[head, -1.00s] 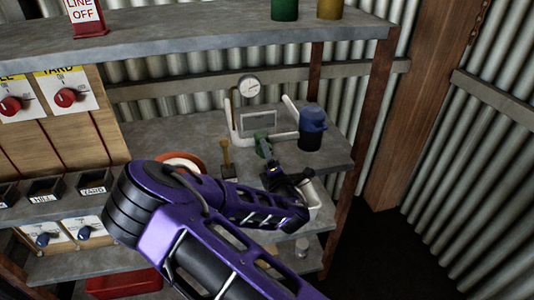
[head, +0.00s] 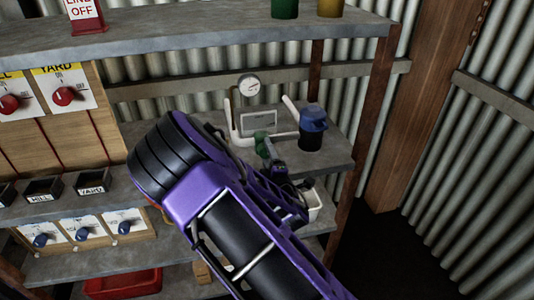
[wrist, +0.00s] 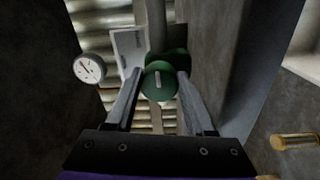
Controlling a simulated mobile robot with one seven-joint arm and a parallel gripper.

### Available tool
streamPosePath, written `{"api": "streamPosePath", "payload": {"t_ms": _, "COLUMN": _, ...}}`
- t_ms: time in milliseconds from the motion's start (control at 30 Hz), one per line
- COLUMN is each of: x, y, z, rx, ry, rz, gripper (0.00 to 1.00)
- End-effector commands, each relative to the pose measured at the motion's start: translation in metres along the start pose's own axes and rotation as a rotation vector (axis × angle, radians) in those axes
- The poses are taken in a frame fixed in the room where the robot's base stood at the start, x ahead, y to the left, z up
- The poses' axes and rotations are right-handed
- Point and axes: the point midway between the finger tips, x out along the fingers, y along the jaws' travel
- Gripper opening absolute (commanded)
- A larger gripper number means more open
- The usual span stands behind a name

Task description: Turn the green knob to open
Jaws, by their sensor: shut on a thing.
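The green knob (wrist: 158,82) is round with a pale bar mark on its face. It sits on a pipe fitting and shows in the wrist view between the two fingers. My gripper (wrist: 156,88) is shut on the knob, one finger on each side of it. In the head view the green knob (head: 262,144) shows small at the shelf's middle, with my gripper (head: 268,155) against it from the near right. My purple arm hides part of the shelf below. The bar mark stands nearly upright in the wrist view.
A round gauge (head: 249,84) stands on the pipe frame behind the knob. A blue-topped dark container (head: 312,128) stands close on the right. The upper shelf (head: 220,35) runs above. Labelled red switches (head: 64,96) are on the left panel.

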Motion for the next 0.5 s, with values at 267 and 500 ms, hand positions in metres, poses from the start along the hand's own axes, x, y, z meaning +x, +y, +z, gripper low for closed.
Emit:
{"api": "streamPosePath", "payload": {"t_ms": 267, "x": 0.0001, "y": 0.0003, "z": -0.0009, "rx": 0.002, "ry": 0.002, "rz": 0.001, "gripper": 0.56}}
{"api": "streamPosePath", "payload": {"t_ms": 500, "x": 0.0000, "y": -0.0002, "z": -0.0005, "rx": 0.001, "ry": 0.001, "rz": 0.000, "gripper": 0.84}}
